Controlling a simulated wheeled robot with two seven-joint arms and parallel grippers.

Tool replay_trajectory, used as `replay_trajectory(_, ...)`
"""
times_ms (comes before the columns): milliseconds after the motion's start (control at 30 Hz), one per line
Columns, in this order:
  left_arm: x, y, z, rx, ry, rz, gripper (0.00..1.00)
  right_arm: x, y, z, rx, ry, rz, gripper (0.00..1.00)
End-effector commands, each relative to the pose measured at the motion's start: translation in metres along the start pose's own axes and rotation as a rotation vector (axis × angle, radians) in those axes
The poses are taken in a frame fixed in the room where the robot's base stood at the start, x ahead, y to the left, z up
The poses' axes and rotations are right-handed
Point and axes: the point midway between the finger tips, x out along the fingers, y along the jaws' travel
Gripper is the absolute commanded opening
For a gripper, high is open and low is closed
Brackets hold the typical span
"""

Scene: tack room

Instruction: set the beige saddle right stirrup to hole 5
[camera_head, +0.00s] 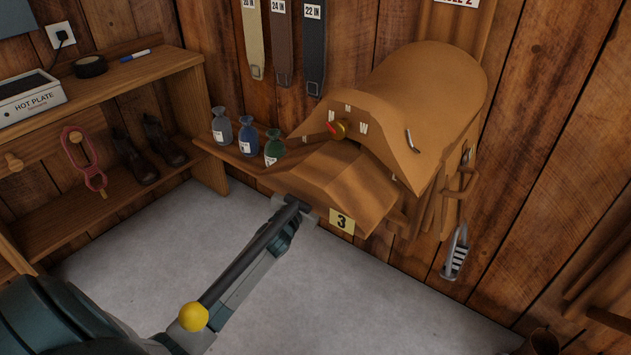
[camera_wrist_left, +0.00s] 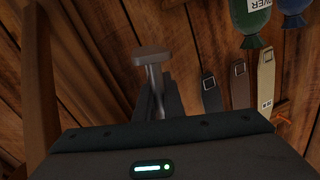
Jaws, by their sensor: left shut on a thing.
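A tan saddle (camera_head: 430,85) sits on a wall rack, with a red-and-gold dial (camera_head: 338,129) and the letters W, M, W on its front. A metal stirrup (camera_head: 455,254) with a striped tread hangs low on its right side, below a strap (camera_head: 462,186). The strap's holes are too small to make out. My left gripper (camera_head: 298,207) is in front of the saddle's lower left flap, apart from the stirrup. It is shut on a grey T-shaped piece, whose flat head (camera_wrist_left: 153,52) and stem show in the left wrist view. My right gripper is not in view.
Bottles (camera_head: 247,137) stand on a narrow ledge to the left. Sized straps (camera_head: 283,45) hang on the wall above. A shelf unit (camera_head: 190,95) with a hot plate (camera_head: 30,97) is at left. The grey floor is clear.

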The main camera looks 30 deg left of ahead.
Motion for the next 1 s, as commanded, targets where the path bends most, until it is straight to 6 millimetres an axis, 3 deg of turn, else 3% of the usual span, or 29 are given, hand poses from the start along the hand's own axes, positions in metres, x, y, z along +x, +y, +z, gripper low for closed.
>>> replay_trajectory(67, 0.001, 0.001, -0.006, -0.002, 0.011, 0.002, 0.00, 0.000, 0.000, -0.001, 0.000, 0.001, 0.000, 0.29)
replay_trajectory(100, 0.001, 0.001, -0.006, -0.002, 0.011, 0.002, 0.13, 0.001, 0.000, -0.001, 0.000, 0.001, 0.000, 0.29)
replay_trajectory(167, 0.001, 0.001, -0.006, -0.002, 0.011, 0.002, 0.27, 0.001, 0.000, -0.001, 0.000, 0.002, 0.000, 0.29)
replay_trajectory(667, -0.006, 0.000, -0.002, -0.001, 0.004, 0.001, 0.27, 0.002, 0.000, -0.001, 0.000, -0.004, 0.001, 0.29)
replay_trajectory(1000, -0.050, 0.000, -0.003, -0.001, 0.003, 0.002, 0.27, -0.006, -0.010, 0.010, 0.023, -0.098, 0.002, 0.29)
